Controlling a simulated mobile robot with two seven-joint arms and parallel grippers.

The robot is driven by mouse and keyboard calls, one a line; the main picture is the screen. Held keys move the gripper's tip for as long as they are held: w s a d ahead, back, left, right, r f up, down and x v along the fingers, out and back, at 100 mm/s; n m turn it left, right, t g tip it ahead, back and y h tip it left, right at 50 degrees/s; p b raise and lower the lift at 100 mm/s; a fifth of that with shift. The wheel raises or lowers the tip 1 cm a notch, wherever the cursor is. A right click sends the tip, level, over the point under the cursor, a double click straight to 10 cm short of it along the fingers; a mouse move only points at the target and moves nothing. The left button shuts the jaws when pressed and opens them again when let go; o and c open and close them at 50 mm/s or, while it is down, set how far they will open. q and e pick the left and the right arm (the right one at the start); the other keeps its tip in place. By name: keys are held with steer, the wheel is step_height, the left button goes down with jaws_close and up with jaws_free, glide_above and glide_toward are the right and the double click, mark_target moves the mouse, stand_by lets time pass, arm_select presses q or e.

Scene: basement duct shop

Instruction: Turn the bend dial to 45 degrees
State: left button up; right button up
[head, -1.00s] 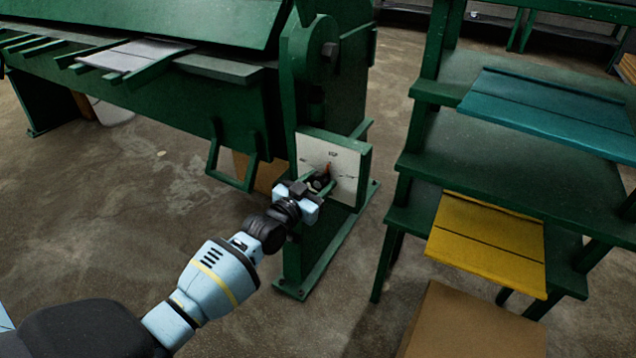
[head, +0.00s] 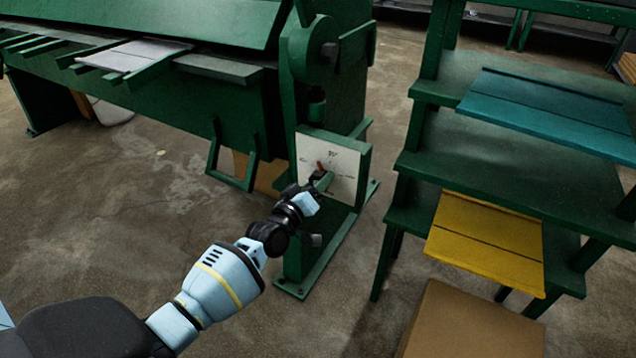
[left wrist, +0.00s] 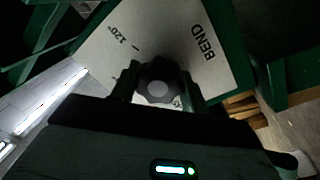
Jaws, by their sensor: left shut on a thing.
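The bend dial is a white plate (head: 343,172) on the end of the green machine, with small marks and an orange-red pointer (head: 320,167). The pointer leans to the upper left in the head view. My left gripper (head: 319,181) is at the plate, shut on the dial's dark knob, which it largely hides in the head view. In the left wrist view the knob (left wrist: 158,82) sits between the two fingers. The plate (left wrist: 175,40) there reads "BEND" and "120°"; another number is mostly hidden behind the gripper. My right gripper is not in view.
The green bending machine (head: 240,105) fills the upper left. A green rack at the right bears a teal sheet (head: 550,112) and a yellow sheet (head: 485,240). A cardboard box (head: 470,325) stands below it.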

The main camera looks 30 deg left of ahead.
arm_select(q)
steer(key=shift+d+n, duration=0.1)
steer(key=shift+n, duration=1)
steer(key=n, duration=0.2)
steer(key=shift+n, duration=0.4)
steer(key=shift+n+y, duration=0.5)
steer(key=shift+n, duration=1.6)
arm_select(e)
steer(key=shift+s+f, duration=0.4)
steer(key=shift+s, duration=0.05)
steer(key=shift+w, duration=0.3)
arm_select(q)
steer(key=o, duration=1)
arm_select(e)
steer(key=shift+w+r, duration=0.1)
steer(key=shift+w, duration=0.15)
arm_select(q)
steer(key=shift+s, duration=0.1)
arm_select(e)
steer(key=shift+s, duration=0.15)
